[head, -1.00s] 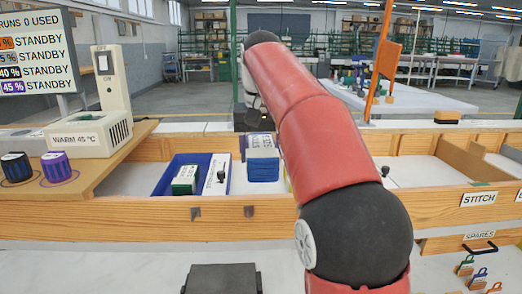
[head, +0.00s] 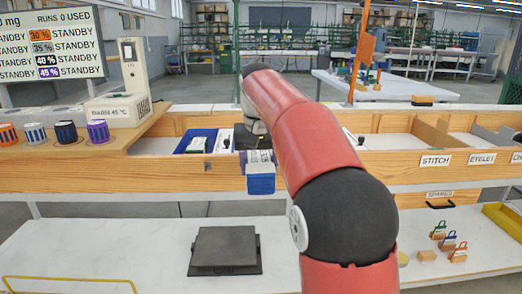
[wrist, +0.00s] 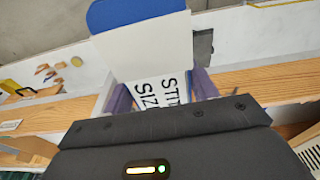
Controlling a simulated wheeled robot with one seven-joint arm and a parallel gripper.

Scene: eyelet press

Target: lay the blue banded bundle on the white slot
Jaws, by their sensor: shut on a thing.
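My gripper (head: 252,140) is shut on the blue banded bundle (head: 261,182). The bundle is a blue block with a white printed band, held in front of the wooden rack's front board in the head view. In the wrist view the bundle (wrist: 110,14) extends out from the jaws, its white band with black lettering facing the camera. I cannot tell which place is the white slot; a white-floored compartment (head: 390,143) shows right of my arm.
A dark flat plate (head: 225,248) lies on the white lower shelf (head: 130,235). Coloured rolls (head: 66,132) and a warmer (head: 118,107) stand at left. Small tagged pieces (head: 448,243) lie at right.

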